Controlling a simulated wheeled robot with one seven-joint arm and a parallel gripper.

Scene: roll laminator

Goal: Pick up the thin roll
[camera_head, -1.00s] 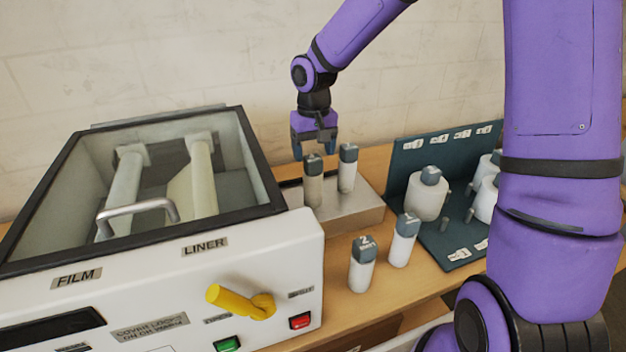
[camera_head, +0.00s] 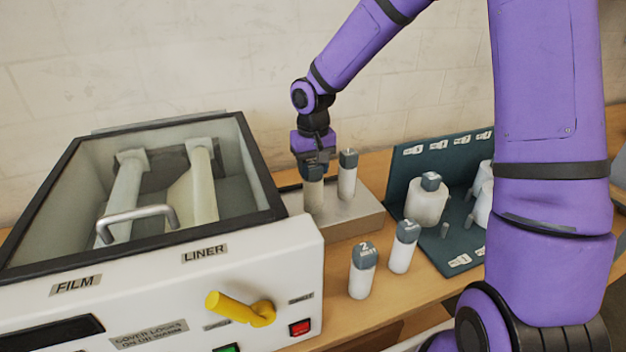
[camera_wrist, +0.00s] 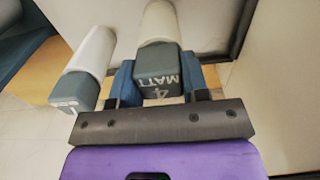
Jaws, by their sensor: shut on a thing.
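My gripper (camera_head: 314,168) is lowered over the left roll on the grey block, with its jaws shut on that roll's dark cap. The held roll (camera_head: 313,192) is slim, beige-white and upright, its lower end at the block. In the wrist view the blue fingers sit on both sides of the held roll's cap (camera_wrist: 158,70), which reads "4 MATT". A second slim white roll (camera_head: 347,180) stands just right of it on the block. It also shows in the wrist view (camera_wrist: 92,58), beside the left finger. Two more slim rolls stand on the table, a front one (camera_head: 362,278) marked 2 and another (camera_head: 402,254).
The laminator (camera_head: 270,262) stands left with a yellow lever (camera_head: 240,308) and a frame-edged cover (camera_head: 265,185). The grey block (camera_head: 350,222) is beside it. A dark teal rack (camera_head: 405,190) with thicker rolls (camera_head: 427,202) stands right, below labels.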

